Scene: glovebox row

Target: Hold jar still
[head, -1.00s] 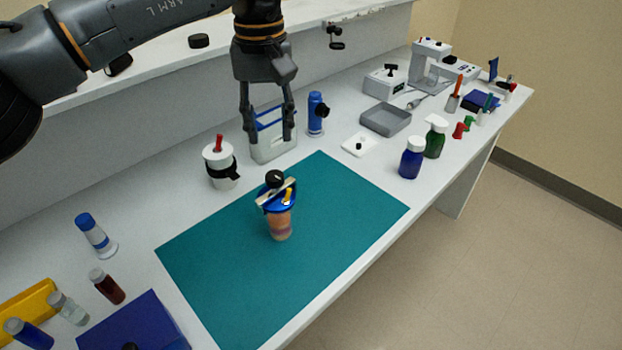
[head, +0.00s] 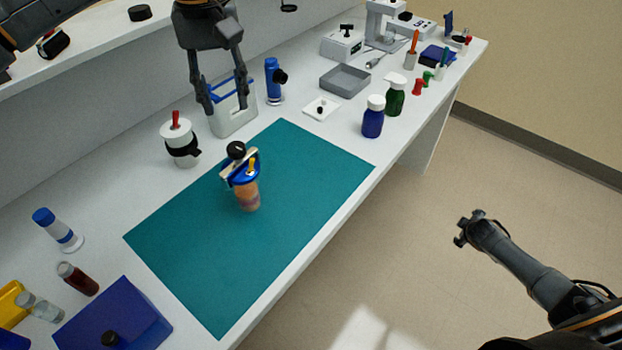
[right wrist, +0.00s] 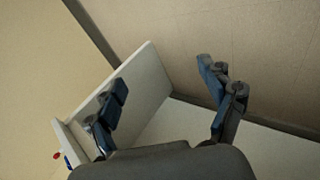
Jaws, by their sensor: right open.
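The jar (head: 247,195), orange-brown with a blue top, stands on the teal mat (head: 310,165). A pale flat piece, a yellow piece and a black knob show at its top. My left gripper (head: 225,108) points down behind the mat, apart from the jar. Its fingers are spread, in front of a white caddy with blue trim (head: 233,122); whether they touch it I cannot tell. My right gripper (head: 468,228) is over the floor, beyond the bench's front edge, far from the jar. The right wrist view shows its fingers (right wrist: 168,92) open and empty.
A white pot with a black band (head: 180,145) stands left of the caddy, a blue bottle (head: 273,80) right of it. Blue (head: 373,118) and green (head: 395,97) bottles stand near the front edge. A blue box (head: 115,320) lies front left. The mat around the jar is clear.

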